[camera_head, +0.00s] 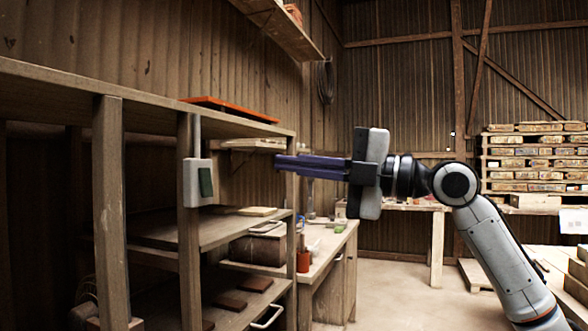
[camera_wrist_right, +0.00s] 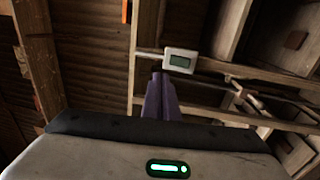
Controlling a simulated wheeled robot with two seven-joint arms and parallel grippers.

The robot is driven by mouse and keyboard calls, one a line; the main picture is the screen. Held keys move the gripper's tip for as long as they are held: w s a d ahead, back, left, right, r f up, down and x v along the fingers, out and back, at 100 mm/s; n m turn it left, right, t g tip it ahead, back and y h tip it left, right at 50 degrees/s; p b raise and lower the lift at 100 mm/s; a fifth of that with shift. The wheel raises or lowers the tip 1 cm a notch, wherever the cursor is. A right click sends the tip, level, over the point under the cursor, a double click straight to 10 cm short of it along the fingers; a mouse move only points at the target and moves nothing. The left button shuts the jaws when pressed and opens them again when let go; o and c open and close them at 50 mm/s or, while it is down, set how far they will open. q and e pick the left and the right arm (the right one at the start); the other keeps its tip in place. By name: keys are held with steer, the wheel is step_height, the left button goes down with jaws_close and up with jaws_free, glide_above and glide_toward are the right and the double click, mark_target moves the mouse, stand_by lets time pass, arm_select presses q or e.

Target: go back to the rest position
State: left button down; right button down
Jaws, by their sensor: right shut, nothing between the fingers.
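My right gripper (camera_head: 277,163) reaches in from the right at shelf height, its purple fingers pointing left and pressed together with nothing between them. In the right wrist view the shut fingers (camera_wrist_right: 157,78) point toward the white box. The white box with a dark green tile (camera_head: 206,182) on its face is fixed to a wooden post of the shelf. It also shows in the right wrist view as a white box with a green face (camera_wrist_right: 180,61). The fingertips are apart from it in the head view. My left gripper is not in view.
A wooden shelf unit (camera_head: 108,200) fills the left, with an orange board (camera_head: 229,109) on top. A workbench (camera_head: 333,240) with a red cup (camera_head: 303,261) stands behind. Stacked pallets (camera_head: 535,160) stand at the right. The floor (camera_head: 390,290) in the middle is clear.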

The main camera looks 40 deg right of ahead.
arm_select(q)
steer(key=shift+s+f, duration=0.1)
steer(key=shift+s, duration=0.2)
